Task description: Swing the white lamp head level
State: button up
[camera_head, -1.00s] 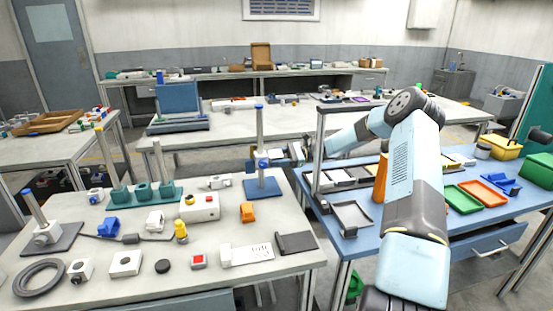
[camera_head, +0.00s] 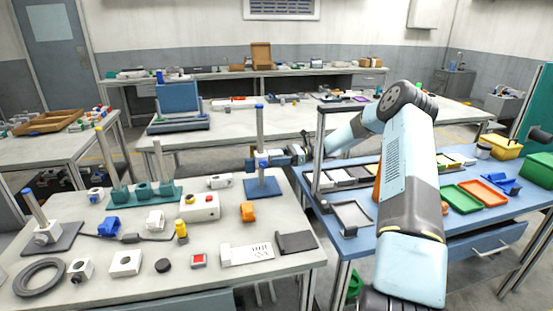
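An upright post (camera_head: 260,125) with a blue cap stands on a blue square base (camera_head: 263,187) at the back right of the near bench. A blue clamp (camera_head: 263,162) sits partway up the post, with a small dark part (camera_head: 250,165) at its left. My gripper (camera_head: 280,157) is at the post's right side, level with the clamp. It is small and partly merged with the clamp, so its fingers and any contact are unclear. I cannot clearly make out a white lamp head on the post. A white cylindrical piece (camera_head: 219,181) lies on the bench left of the base.
The near bench (camera_head: 215,275) holds a white button box (camera_head: 200,207), an orange block (camera_head: 247,211) and a teal rack (camera_head: 145,193). The blue table (camera_head: 385,240) at right carries trays and a metal upright (camera_head: 318,150) close to my forearm.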

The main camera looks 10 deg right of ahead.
jog(key=shift+o, duration=0.2)
jog(key=shift+d, duration=0.1)
jog(key=d, duration=1.3)
jog(key=shift+d+f, duration=0.15)
jog(key=shift+d, duration=0.15)
jog(key=shift+w, duration=0.1)
